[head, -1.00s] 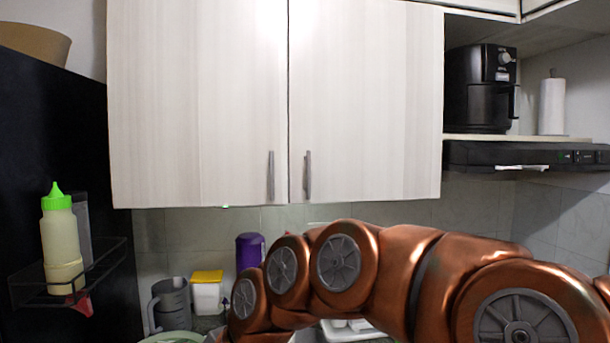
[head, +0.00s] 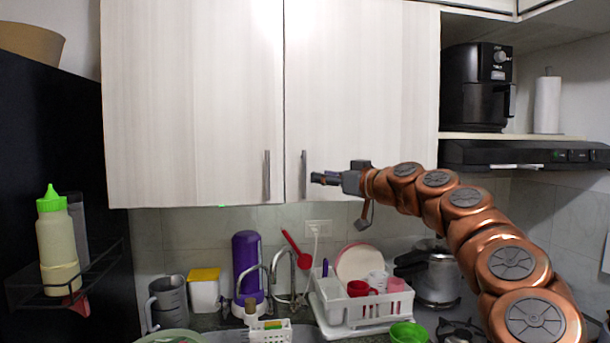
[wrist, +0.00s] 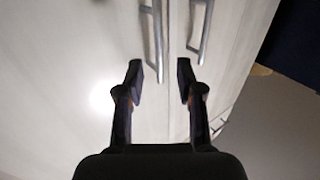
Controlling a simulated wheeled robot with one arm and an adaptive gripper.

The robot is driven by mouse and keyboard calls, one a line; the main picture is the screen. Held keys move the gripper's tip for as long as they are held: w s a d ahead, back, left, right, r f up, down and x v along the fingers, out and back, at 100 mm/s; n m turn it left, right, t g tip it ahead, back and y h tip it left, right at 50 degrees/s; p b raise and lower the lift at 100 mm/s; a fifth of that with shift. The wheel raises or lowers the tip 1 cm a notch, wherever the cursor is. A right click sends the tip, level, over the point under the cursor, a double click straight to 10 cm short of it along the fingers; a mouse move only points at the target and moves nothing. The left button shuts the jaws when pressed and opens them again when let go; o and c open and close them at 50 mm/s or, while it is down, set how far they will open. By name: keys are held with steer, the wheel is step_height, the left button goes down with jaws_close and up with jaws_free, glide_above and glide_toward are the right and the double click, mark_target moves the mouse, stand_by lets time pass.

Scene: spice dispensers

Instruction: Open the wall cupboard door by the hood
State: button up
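The wall cupboard's right door (head: 365,90) is closed and pale, with an upright grey bar handle (head: 304,175) near its lower left corner. The left door (head: 195,90) is closed too, with its own handle (head: 266,175). My gripper (head: 314,178) points left, close to the right door's handle in the head view; contact cannot be told there. In the wrist view my gripper (wrist: 160,78) is open and empty, its two fingers apart. Two handles show ahead of the fingers, one at the left (wrist: 158,40) and one at the right (wrist: 203,30).
The black hood (head: 525,154) is right of the cupboard, below an air fryer (head: 478,88) and a paper roll (head: 547,104). Below are a dish rack (head: 350,310), a purple bottle (head: 247,265) and a pot (head: 437,275). A dark fridge (head: 45,130) stands left.

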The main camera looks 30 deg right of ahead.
mark_target(304, 189)
steer(key=w+p, duration=0.1)
steer(key=w, duration=0.3)
steer(key=w+a+p, duration=0.1)
steer(key=w, duration=0.1)
steer(key=shift+r+p, duration=0.1)
steer(key=shift+p, duration=0.25)
steer(key=shift+w+a, duration=0.15)
steer(key=shift+w, duration=0.65)
steer(key=shift+c, duration=0.2)
jaws_close()
